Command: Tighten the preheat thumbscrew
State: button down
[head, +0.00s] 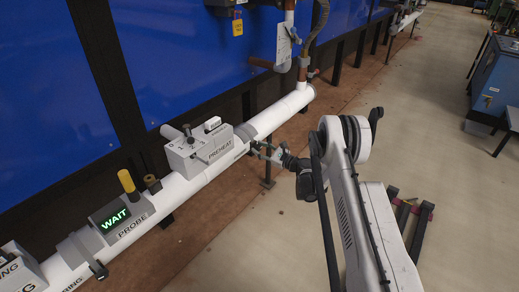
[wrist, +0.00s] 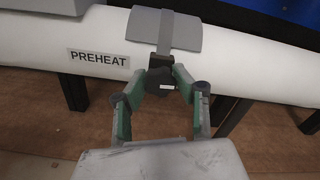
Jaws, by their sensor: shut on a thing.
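The white pipe (wrist: 270,65) crosses the wrist view and carries a PREHEAT label (wrist: 98,58). A grey clamp band (wrist: 165,28) wraps the pipe to the right of that label. Its dark thumbscrew (wrist: 160,80) hangs at the band's lower end. My gripper (wrist: 162,82) has its two green-grey fingers on either side of the thumbscrew and is shut on it. The fingertips partly hide the screw. In the head view my gripper (head: 262,150) reaches the pipe just right of the grey PREHEAT box (head: 205,150), at the grey band (head: 246,133).
Left along the pipe are a PROBE box (head: 125,222) with a green WAIT display (head: 115,217), a yellow-topped knob (head: 127,182) and another clamp (head: 85,252). Blue panels (head: 190,50) stand behind the pipe. Dark support legs (wrist: 235,117) stand below it.

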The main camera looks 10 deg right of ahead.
jog(key=c, duration=1.3)
grip_release()
jog(key=shift+s+d, duration=0.1)
jog(key=v, duration=1.1)
jog(key=shift+s+d, duration=0.25)
jog(key=shift+s, duration=0.1)
